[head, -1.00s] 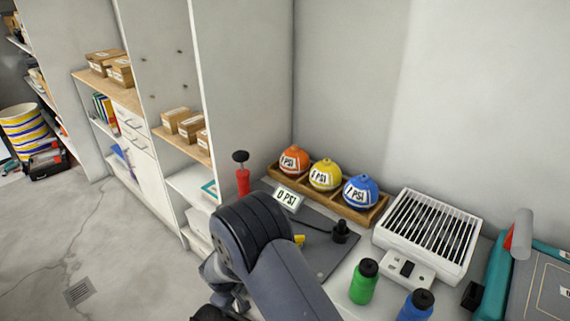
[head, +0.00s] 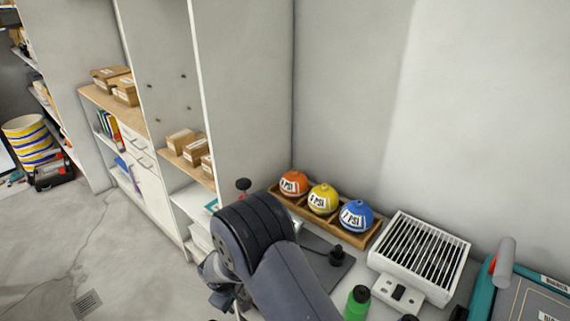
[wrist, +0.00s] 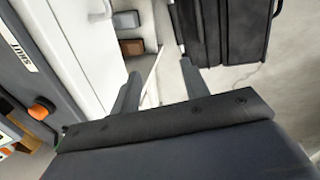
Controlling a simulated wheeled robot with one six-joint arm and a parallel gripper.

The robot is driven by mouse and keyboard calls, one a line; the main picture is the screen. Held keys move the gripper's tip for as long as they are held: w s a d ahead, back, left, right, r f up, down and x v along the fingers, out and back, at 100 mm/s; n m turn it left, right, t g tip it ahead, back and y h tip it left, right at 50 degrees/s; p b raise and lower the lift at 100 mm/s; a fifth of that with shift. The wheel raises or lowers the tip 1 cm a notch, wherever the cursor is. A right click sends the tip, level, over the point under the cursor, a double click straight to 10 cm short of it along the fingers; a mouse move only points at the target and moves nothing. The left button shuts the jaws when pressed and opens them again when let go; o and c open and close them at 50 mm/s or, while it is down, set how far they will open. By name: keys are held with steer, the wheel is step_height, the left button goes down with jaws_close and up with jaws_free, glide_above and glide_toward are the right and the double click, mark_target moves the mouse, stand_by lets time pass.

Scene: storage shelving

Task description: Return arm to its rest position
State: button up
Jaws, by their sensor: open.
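My arm (head: 285,275) is bent over the workbench at the bottom centre of the head view. Its dark grey joint hides part of the bench, and my gripper cannot be made out clearly there. In the wrist view my gripper (wrist: 160,70) has its two fingers spread apart with nothing between them. Beyond the fingers are a pale floor and a white surface.
A wooden tray (head: 362,240) holds orange (head: 293,184), yellow (head: 323,198) and blue (head: 357,215) PSI balls. A white grilled unit (head: 420,252) and a green bottle (head: 357,303) stand to the right. Shelves with boxes (head: 186,147) stand left. Open floor (head: 70,255) lies lower left.

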step_height(320, 180, up, 14)
steer(key=s+p, duration=0.1)
steer(key=p, duration=0.2)
steer(key=shift+s+a, duration=0.25)
steer(key=shift+a, duration=0.15)
steer(key=shift+r, duration=0.1)
